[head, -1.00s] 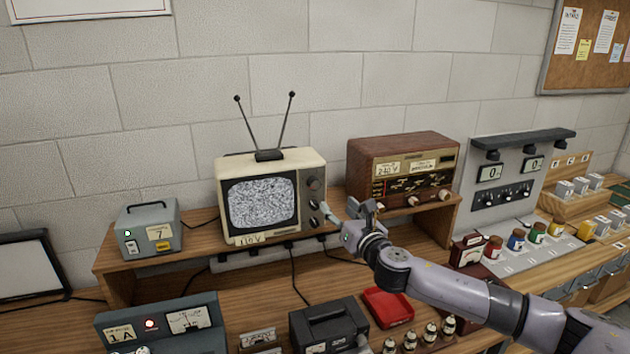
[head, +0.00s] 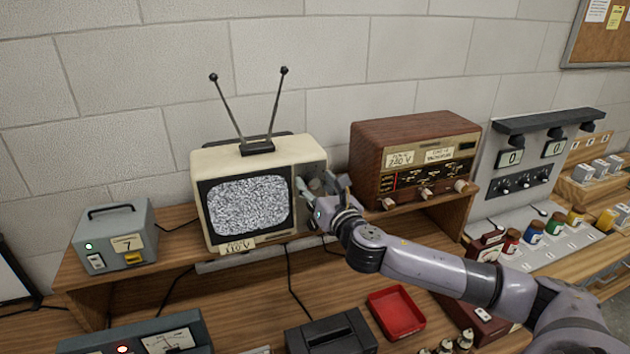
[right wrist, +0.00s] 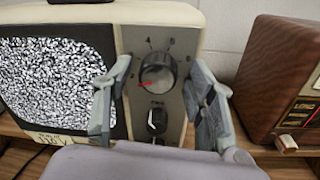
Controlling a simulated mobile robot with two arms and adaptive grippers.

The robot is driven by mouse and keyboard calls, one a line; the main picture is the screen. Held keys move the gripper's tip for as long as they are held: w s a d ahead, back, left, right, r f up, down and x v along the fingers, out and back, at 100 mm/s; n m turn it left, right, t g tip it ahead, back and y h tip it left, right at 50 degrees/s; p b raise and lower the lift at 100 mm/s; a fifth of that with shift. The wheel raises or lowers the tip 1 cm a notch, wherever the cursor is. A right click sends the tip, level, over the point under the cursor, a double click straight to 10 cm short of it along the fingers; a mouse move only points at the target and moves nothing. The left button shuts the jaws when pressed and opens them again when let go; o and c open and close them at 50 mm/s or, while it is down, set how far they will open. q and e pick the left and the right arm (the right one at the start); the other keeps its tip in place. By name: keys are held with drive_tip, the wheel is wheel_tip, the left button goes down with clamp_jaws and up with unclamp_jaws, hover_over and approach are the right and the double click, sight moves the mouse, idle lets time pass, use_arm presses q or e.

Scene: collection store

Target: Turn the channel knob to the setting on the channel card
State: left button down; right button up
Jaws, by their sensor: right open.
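The cream television (head: 257,150) shows static on its screen and has a 110 V label. Its channel knob (right wrist: 158,72) is a round dark dial with a red pointer directed left and slightly down; small marks surround it, mostly too small to read. A smaller dark knob (right wrist: 157,122) is below. My right gripper (head: 322,190) is open at the television's right side, its fingers on either side of the channel knob, with no clear contact visible. The channel card (head: 127,243) reads 7 and is on a grey box at left. My left gripper is out of view.
A brown wooden radio (head: 412,155) stands close to the right of my gripper. A red tray (head: 397,312) and a dark device (head: 330,335) are on the lower bench. Two antenna rods rise above the television.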

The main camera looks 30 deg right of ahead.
drive_tip(key=shift+s+a+r, duration=0.15)
drive_tip(key=shift+s, duration=0.05)
drive_tip(key=shift+c, duration=0.6)
drive_tip(key=shift+w, duration=0.15)
drive_tip(key=c, duration=1)
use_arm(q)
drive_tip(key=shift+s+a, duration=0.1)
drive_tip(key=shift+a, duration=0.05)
